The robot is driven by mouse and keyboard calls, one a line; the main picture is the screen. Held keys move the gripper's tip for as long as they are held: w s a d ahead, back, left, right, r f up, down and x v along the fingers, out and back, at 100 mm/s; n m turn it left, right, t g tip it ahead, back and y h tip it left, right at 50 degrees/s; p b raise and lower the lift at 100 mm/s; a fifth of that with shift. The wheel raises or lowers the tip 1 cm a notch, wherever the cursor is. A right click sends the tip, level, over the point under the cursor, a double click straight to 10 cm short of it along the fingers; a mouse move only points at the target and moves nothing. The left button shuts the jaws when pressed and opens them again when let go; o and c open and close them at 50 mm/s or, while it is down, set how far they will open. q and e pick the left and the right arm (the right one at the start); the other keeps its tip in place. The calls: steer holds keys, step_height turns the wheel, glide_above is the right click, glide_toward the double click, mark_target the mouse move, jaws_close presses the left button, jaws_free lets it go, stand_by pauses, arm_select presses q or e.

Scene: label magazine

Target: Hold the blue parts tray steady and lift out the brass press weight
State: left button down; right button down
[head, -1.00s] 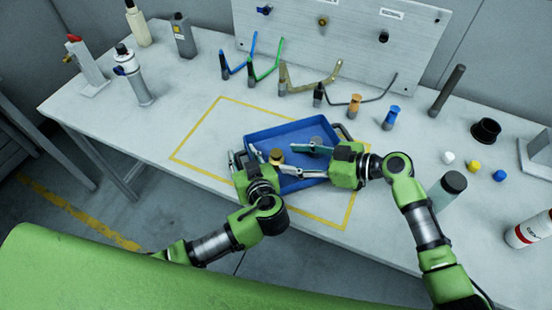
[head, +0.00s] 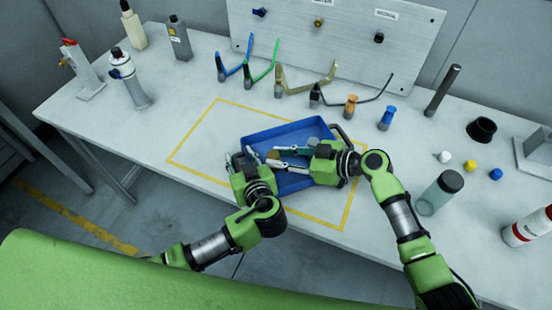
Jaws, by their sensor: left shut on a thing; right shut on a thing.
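The blue parts tray (head: 291,126) sits inside the yellow outline on the workbench. My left gripper (head: 242,158) is shut on the tray's left side, at its handle; the exact contact is partly hidden by the fingers. The brass press weight (head: 273,155) is in the left part of the tray. My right gripper (head: 276,156) reaches in from the right and is shut on the weight, its fingers on either side of it. Whether the weight touches the tray floor cannot be told.
Several hooks and knobs stand behind the tray, before an upright panel (head: 340,40). The bench left of the tray is clear.

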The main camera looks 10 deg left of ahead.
arm_select(q)
steer(key=c, duration=1.4)
jaws_free()
arm_select(e)
step_height(320, 180, up, 10)
arm_select(q)
steer(key=v, duration=1.2)
steer(key=shift+f, duration=0.1)
